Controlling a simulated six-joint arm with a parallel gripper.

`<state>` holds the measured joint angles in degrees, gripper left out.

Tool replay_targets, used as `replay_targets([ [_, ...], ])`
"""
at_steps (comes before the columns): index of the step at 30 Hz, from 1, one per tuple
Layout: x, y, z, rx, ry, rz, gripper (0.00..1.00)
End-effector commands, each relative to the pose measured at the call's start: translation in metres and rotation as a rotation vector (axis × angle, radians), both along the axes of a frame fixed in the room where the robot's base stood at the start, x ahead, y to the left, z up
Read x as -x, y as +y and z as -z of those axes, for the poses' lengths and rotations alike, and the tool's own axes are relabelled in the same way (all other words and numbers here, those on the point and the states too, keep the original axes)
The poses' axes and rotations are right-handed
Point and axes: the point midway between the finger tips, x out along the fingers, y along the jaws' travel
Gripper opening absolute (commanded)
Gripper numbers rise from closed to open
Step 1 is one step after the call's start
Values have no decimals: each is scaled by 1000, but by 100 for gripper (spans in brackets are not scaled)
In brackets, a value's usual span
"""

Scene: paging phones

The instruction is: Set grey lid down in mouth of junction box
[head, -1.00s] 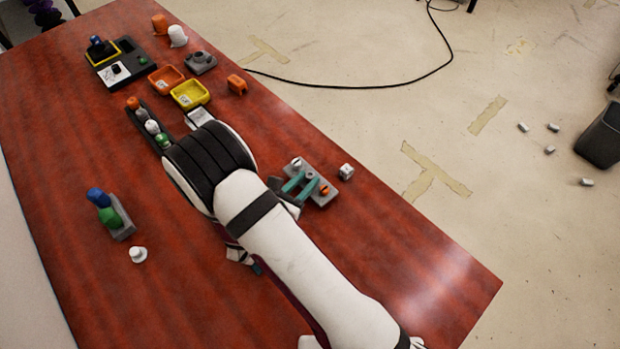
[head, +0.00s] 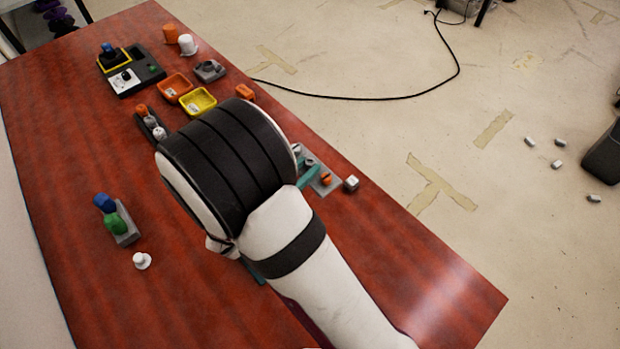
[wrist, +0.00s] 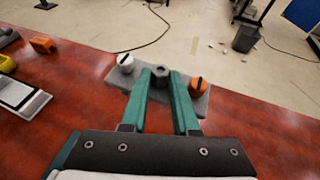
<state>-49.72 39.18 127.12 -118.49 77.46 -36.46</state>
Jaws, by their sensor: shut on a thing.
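The grey lid (wrist: 118,77) is a flat plate with a white slotted knob (wrist: 125,63), an orange slotted knob (wrist: 199,86) and a dark hexagonal knob (wrist: 160,76) between them. My gripper (wrist: 160,88) has its teal fingers shut on the lid at its middle knob. In the head view the lid (head: 334,186) shows past my forearm, near the table's right edge; its gap to the table is unclear. I cannot tell for certain which thing is the junction box. A low grey box with a round top part (head: 208,70) stands beyond the trays.
A white-and-grey item (wrist: 18,93) lies at the wrist view's left. An orange tray (head: 174,86), a yellow tray (head: 199,102) and an orange block (head: 244,92) stand farther off. The table's left part has free room.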

Motion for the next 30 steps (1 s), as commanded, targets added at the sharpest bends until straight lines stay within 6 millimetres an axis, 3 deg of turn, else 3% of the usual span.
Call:
replay_targets([
  [6,38,77,1,-1,-20,-18,0],
  [12,91,130,10,-3,-2,-19,0],
  [17,107,141,15,-3,7,-17,0],
  [25,107,140,39,0,9,-17,0],
  [30,106,140,40,-3,8,-16,0],
])
